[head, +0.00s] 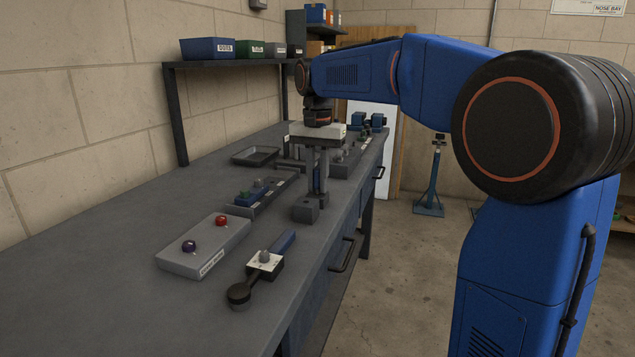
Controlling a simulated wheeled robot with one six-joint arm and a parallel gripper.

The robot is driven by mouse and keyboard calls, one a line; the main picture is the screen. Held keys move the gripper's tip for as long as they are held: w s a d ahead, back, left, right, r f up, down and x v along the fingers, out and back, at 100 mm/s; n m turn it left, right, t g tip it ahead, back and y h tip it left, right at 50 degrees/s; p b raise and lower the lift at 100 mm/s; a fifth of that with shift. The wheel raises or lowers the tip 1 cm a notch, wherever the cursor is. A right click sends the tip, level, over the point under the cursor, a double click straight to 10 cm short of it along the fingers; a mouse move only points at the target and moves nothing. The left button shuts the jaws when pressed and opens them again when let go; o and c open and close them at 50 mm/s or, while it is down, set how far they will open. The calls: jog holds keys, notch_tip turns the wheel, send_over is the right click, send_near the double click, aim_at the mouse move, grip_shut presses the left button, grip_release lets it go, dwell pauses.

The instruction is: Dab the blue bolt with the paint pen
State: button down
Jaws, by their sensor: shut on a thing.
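The blue bolt (189,246) is a small, dark blue-purple rounded head on the left part of a light grey labelled block (206,251) on the bench. A red bolt (221,221) stands on the same block, farther back. My gripper (317,190) points down over the bench, right of and beyond this block, well apart from the blue bolt. Its fingers are shut on a slim dark thing, seemingly the paint pen (316,181), mostly hidden between them. A small dark grey block (305,211) sits just in front of the fingertips.
A tool with a round black end (239,294) and blue handle lies near the bench's front edge. An empty dark tray (255,156) is farther back. The bench's left side is clear.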

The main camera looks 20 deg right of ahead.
aim_at(317, 169)
jog(key=shift+r, duration=1.75)
